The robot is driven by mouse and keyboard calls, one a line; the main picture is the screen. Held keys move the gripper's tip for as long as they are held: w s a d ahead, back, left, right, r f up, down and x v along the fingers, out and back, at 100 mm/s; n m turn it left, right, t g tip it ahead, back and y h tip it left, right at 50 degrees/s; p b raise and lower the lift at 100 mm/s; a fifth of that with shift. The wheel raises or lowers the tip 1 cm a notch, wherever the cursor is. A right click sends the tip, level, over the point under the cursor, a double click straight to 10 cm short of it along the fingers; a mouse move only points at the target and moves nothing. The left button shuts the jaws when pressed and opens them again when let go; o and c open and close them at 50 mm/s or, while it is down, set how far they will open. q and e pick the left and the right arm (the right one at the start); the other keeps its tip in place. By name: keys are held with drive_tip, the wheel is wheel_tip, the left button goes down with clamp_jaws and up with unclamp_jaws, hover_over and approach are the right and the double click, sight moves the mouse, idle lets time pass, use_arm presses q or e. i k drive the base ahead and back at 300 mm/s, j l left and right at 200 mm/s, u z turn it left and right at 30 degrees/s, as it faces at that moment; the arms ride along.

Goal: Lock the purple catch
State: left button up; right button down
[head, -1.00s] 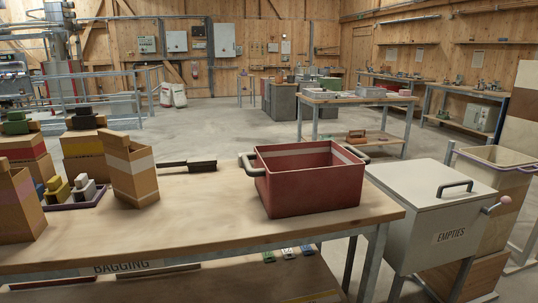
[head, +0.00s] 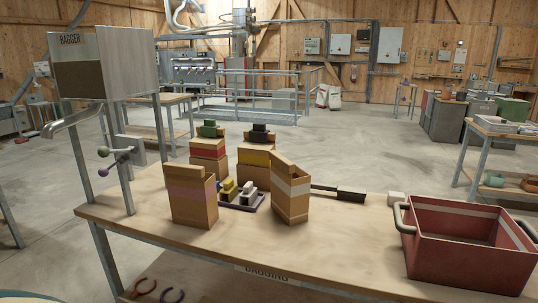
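The bagger (head: 125,72), a grey metal hopper on posts, stands at the left end of the bagging table in the head view. On its post is a short lever with a purple ball knob (head: 106,172), which looks like the purple catch. Just above it is a lever with a green ball knob (head: 103,152). The purple lever points left and slightly down; whether it is locked I cannot tell. Neither of my grippers is in view.
The bagging table (head: 330,235) holds paper bags (head: 193,197), a purple tray (head: 240,207) with small weights, a dark brush-like tool (head: 338,191) and a red crate (head: 465,250) at right. The table's left front is clear. Open floor lies behind.

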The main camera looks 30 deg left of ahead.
sight(103, 171)
drive_tip(key=u, duration=2.15)
drive_tip(key=i+j+z, duration=0.1)
drive_tip(key=i+j, duration=0.55)
drive_tip(key=j, duration=0.15)
drive_tip(key=i+j+z, duration=0.15)
drive_tip(key=i+j, duration=0.15)
drive_tip(key=i+j+z, duration=0.1)
drive_tip(key=j, duration=0.35)
drive_tip(key=i+j+z, duration=0.15)
drive_tip(key=j, duration=0.3)
drive_tip(key=i+j+z, duration=0.1)
drive_tip(key=j, duration=0.35)
drive_tip(key=i+j+z, duration=0.15)
drive_tip(key=j, duration=0.3)
drive_tip(key=i+j+z, duration=0.1)
drive_tip(key=j, duration=0.4)
drive_tip(key=j+z, duration=0.3)
drive_tip(key=j, duration=0.8)
drive_tip(key=k+j, duration=0.1)
drive_tip(key=j, duration=0.25)
drive_tip(key=k+j+z, duration=0.1)
drive_tip(key=j, duration=0.2)
drive_tip(key=k+j, duration=0.15)
drive_tip(key=j, duration=0.2)
